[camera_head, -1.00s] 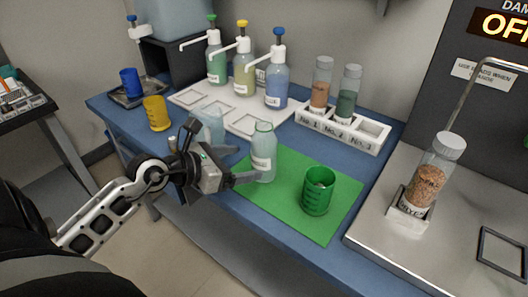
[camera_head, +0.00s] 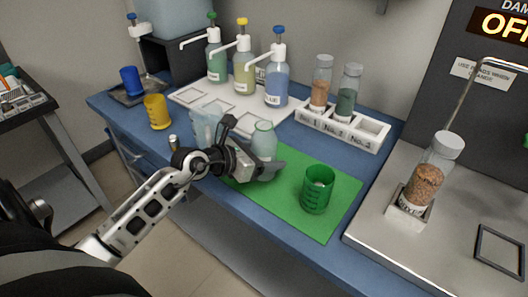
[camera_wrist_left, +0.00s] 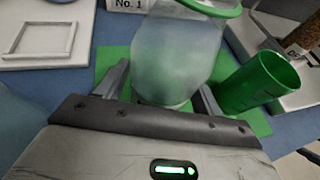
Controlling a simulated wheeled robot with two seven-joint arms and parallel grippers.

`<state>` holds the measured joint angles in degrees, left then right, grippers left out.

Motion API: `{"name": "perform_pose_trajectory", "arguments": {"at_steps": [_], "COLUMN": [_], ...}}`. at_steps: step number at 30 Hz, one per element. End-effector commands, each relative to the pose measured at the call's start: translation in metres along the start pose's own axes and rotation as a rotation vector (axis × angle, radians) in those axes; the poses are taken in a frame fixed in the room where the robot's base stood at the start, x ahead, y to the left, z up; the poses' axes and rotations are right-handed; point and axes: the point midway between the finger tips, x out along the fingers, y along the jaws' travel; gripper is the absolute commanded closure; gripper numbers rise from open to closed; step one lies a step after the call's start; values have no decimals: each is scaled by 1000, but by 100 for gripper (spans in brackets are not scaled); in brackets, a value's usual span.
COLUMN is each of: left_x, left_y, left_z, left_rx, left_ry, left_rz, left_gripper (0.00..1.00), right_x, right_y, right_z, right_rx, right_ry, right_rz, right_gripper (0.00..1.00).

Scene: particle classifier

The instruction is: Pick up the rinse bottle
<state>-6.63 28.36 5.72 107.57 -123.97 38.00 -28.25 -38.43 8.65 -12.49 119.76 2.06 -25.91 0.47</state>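The rinse bottle looks to be the pale translucent bottle (camera_head: 264,139) standing upright at the back left of the green mat. It fills the middle of the left wrist view (camera_wrist_left: 178,55), with a green rim at its top. My left gripper (camera_head: 252,146) is at the bottle, low down, and hides much of its lower part in the head view. In the wrist view its fingers (camera_wrist_left: 163,91) are spread, one on each side of the bottle's lower body. I see no clear grip; whether a finger touches it cannot be told. My right gripper is not in view.
A green beaker (camera_head: 318,189) stands on the green mat (camera_head: 275,205), right of the bottle. A clear beaker (camera_head: 206,126) stands close behind the left gripper. Pump bottles and a vial rack (camera_head: 342,133) line the back. The mat's front is clear.

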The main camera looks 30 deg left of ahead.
Motion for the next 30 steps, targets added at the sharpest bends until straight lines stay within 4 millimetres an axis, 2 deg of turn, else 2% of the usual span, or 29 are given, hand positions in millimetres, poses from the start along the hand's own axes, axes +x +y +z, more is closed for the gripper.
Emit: {"name": "perform_pose_trajectory", "arguments": {"at_steps": [1,4,5,20,30], "left_x": [0,0,0,-2,-10], "left_y": [0,0,0,0,1], "left_z": [0,0,0,5,25], "left_rx": [0,0,0,2,3], "left_ry": [0,0,0,-3,-5], "left_rz": [0,0,0,0,1], "left_gripper": [48,76,80,80,80], "right_x": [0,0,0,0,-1], "right_y": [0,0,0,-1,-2], "right_z": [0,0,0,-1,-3], "right_rx": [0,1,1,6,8], "right_ry": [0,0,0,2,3], "right_rz": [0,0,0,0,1], "right_gripper": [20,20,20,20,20]}}
